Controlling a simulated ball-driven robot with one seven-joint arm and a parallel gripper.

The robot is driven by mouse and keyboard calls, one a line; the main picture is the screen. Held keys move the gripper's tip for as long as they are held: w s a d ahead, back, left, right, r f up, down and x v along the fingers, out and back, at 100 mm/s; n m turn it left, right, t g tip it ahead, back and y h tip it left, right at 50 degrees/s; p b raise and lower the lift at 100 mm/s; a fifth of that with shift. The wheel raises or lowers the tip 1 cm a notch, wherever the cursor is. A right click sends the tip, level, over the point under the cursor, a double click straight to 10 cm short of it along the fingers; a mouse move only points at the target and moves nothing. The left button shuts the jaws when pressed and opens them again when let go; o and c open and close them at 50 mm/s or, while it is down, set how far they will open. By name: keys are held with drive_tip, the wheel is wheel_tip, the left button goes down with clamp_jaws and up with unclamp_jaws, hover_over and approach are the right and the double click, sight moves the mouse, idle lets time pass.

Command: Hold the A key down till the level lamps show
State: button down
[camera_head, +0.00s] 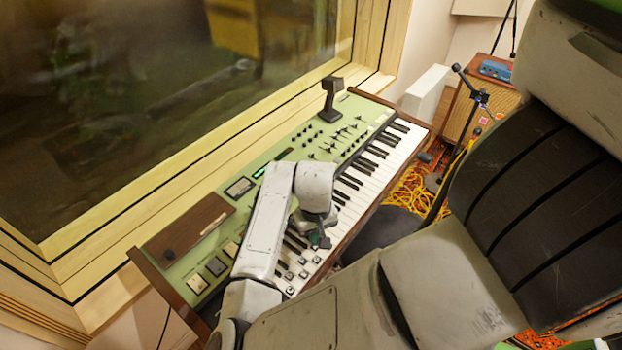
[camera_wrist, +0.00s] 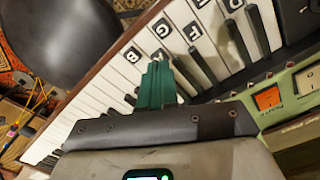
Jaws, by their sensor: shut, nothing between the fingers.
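The keyboard (camera_head: 372,165) with white and black keys runs along a green panel (camera_head: 335,120) under the window. My gripper (camera_head: 319,240) is low over the near end of the keys. In the wrist view its green fingers (camera_wrist: 157,68) are shut and empty, with their tips at the white keys. A key labelled B (camera_wrist: 131,54) is left of the tips and a key labelled G (camera_wrist: 162,28) is just beyond. A label between them is partly hidden by the tips and cannot be read. I cannot tell whether the fingers press a key. A small green light (camera_head: 258,172) shows on the panel.
A meter (camera_head: 240,187) and a brown plate (camera_head: 187,237) are on the panel. A dark upright lever-like fitting (camera_head: 330,98) stands at its back. An orange button (camera_wrist: 268,98) is beside the keys. A dark round stool (camera_wrist: 62,40) stands in front; yellow cables (camera_head: 410,190) lie on the rug.

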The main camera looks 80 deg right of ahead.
drive_tip(key=shift+r+p, duration=1.65)
drive_tip(key=shift+r, duration=0.35)
drive_tip(key=w+d+r+n+t+h, duration=0.2)
drive_tip(key=w+d+r+n+h, duration=0.3)
drive_tip(key=d+r, duration=0.65)
drive_tip(key=s+a+f+n+y, duration=0.1)
drive_tip(key=a+f, duration=0.2)
drive_tip(key=a, duration=0.6)
drive_tip(key=s+a+f+n+y, duration=0.2)
drive_tip(key=a+f, duration=0.2)
drive_tip(key=a, duration=0.6)
drive_tip(key=s+a+f+n+g+y, duration=0.1)
drive_tip(key=s+a+f+n, duration=0.1)
drive_tip(key=a, duration=0.8)
drive_tip(key=shift+a+f+y, duration=0.15)
drive_tip(key=shift+f+y, duration=0.25)
drive_tip(key=shift+f, duration=0.35)
